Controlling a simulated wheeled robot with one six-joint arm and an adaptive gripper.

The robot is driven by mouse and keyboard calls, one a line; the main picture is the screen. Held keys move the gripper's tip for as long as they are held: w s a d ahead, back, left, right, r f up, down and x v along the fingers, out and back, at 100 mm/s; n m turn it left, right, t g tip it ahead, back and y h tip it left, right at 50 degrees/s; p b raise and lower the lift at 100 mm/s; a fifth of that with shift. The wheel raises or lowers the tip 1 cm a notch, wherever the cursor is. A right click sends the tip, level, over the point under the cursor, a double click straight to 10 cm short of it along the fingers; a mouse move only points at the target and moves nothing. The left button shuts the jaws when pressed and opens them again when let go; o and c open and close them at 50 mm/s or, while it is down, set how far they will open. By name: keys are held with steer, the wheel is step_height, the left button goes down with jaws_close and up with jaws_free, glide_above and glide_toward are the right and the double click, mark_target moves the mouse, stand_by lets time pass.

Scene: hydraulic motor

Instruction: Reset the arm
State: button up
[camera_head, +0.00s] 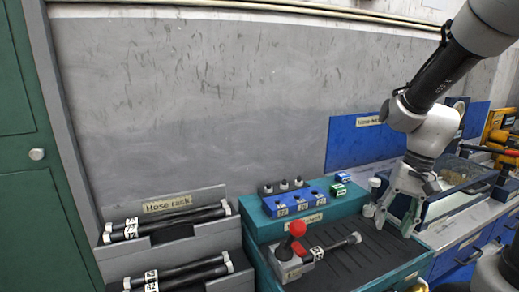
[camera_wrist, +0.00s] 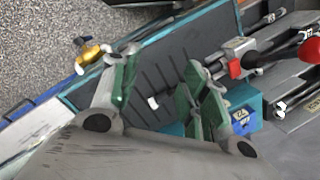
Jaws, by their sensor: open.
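My gripper (camera_head: 397,212) is at the right side of the teal workbench, above its dark ribbed mat (camera_head: 350,268). In the wrist view my gripper (camera_wrist: 155,92) has its green-padded fingers spread wide, with nothing between them. My arm reaches down to it from the upper right in the head view. A small white piece (camera_wrist: 153,103) shows on the mat between the fingers in the wrist view; I cannot tell what it is.
A blue block (camera_head: 293,204) stands behind. The hose rack (camera_head: 168,204) is farther left. A glass-sided box (camera_head: 458,178) stands right. A yellow-handled valve (camera_wrist: 90,52) shows near the bench edge.

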steer(key=s+d+r+n+t+h, duration=0.1)
steer(key=s+d+r+n+t, duration=0.1)
steer(key=s+r, duration=0.3)
steer(key=s+d+r+n+t+h, duration=0.1)
steer(key=s+d+r+n+t, duration=0.1)
steer(key=r, duration=0.5)
steer(key=s+t, duration=0.1)
steer(key=s, duration=0.1)
steer(key=shift+s, duration=0.4)
steer(key=shift+a, duration=0.1)
